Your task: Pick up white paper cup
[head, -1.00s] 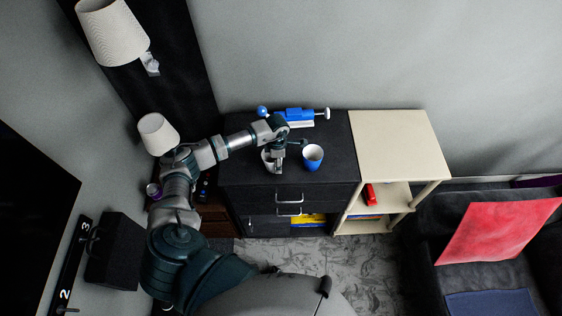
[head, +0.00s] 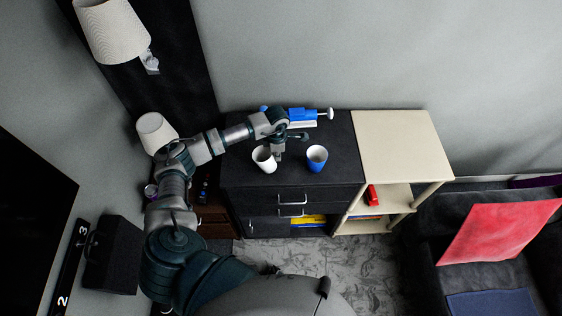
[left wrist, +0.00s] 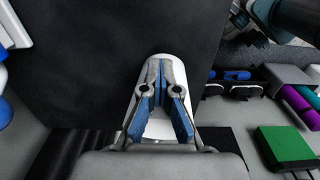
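The white paper cup (head: 264,160) is at the front left of the dark dresser top, its open mouth up and leaning left. My left gripper (head: 277,155) points down at the cup's right side. In the left wrist view the white cup (left wrist: 160,128) shows between and behind the blue-padded fingers. The left gripper's fingertips (left wrist: 160,75) are close together, and it looks shut on the cup's wall. The fingers hide part of the cup. I cannot tell whether its base is clear of the dresser. My right gripper is not in view.
A blue cup (head: 316,159) stands just right of the gripper. A blue-and-white device (head: 303,115) lies behind, near the wall. The dark dresser (head: 335,140) adjoins a cream shelf unit (head: 402,140) with a bare top. A lamp (head: 155,134) stands left, near my arm.

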